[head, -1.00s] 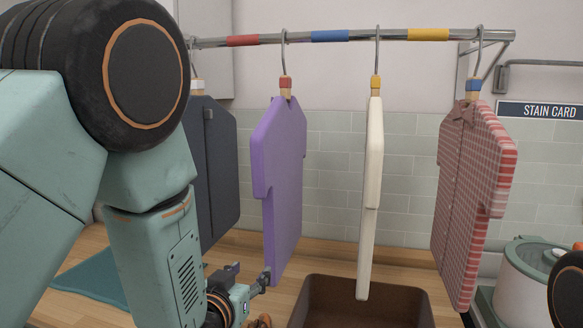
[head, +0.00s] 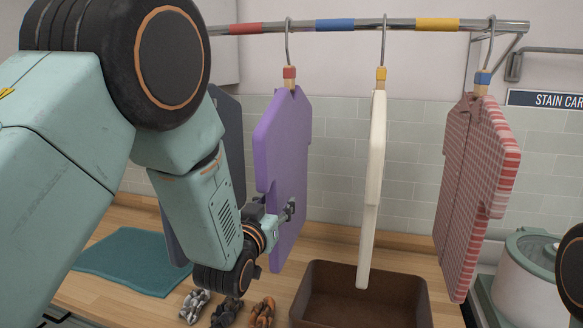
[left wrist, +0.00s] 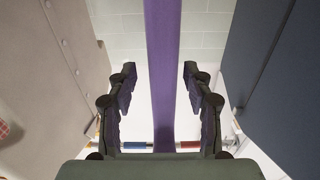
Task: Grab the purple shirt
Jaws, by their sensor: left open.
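The purple shirt (head: 280,150) hangs on a hanger with a red block from the rail, seen partly edge-on. My left gripper (head: 284,214) is open at the shirt's lower part and overlaps it in the head view. In the left wrist view, the purple shirt (left wrist: 162,60) shows as a narrow upright strip between the two open fingers of my left gripper (left wrist: 159,75), with a gap on each side. I cannot tell how deep the shirt's edge sits between the fingers. My right gripper is not in view.
A cream shirt (head: 372,190) and a red checked shirt (head: 474,190) hang to the right; a dark navy shirt (head: 229,130) hangs left, partly behind my arm. Below are a brown bin (head: 360,312), a teal towel (head: 135,261) and several small knotted items (head: 262,313). A pot-like container (head: 540,275) stands right.

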